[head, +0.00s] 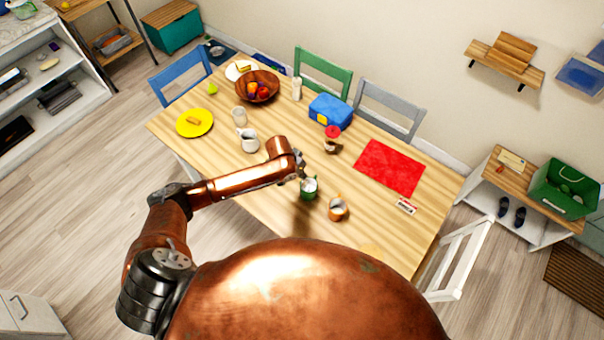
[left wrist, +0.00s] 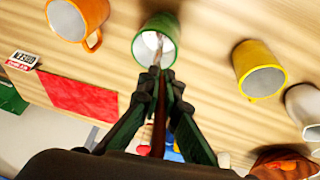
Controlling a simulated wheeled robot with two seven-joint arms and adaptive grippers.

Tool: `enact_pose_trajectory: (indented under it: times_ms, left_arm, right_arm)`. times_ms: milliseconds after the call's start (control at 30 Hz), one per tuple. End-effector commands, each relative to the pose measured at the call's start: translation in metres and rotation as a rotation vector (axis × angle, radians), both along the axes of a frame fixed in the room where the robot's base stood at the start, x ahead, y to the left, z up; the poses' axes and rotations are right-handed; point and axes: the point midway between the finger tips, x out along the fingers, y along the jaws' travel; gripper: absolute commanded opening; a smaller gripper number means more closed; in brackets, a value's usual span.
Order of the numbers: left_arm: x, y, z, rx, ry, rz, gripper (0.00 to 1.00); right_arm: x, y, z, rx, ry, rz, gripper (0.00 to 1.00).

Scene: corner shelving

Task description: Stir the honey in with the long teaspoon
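The green mug (head: 309,190) stands on the table just below my left gripper (head: 300,170). In the left wrist view, my left gripper (left wrist: 160,90) is shut on the long teaspoon (left wrist: 158,118). The spoon's dark brown handle runs between the fingers, and its silver end reaches into the mouth of the green mug (left wrist: 168,58). The mug's inside looks pale; I cannot make out any honey in it. A small jar (head: 332,147) with a red top stands behind the mug; I cannot tell its contents. My right gripper is not in view.
An orange mug (head: 338,209) stands close to the right of the green one. A yellow mug (left wrist: 260,72) shows in the left wrist view. A white jug (head: 248,141), red mat (head: 389,168) and blue lunch box (head: 330,111) are also on the table (head: 270,205).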

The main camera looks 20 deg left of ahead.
Motion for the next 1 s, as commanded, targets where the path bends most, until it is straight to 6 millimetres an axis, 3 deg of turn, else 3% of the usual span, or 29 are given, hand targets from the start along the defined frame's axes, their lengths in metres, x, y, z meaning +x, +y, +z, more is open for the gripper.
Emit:
enact_pose_trajectory:
  times_ms: [1000]
  left_arm:
    - [0.009,-0.012,-0.074,-0.001,0.001,0.001,0.00]
  right_arm:
    - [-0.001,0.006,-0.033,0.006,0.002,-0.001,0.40]
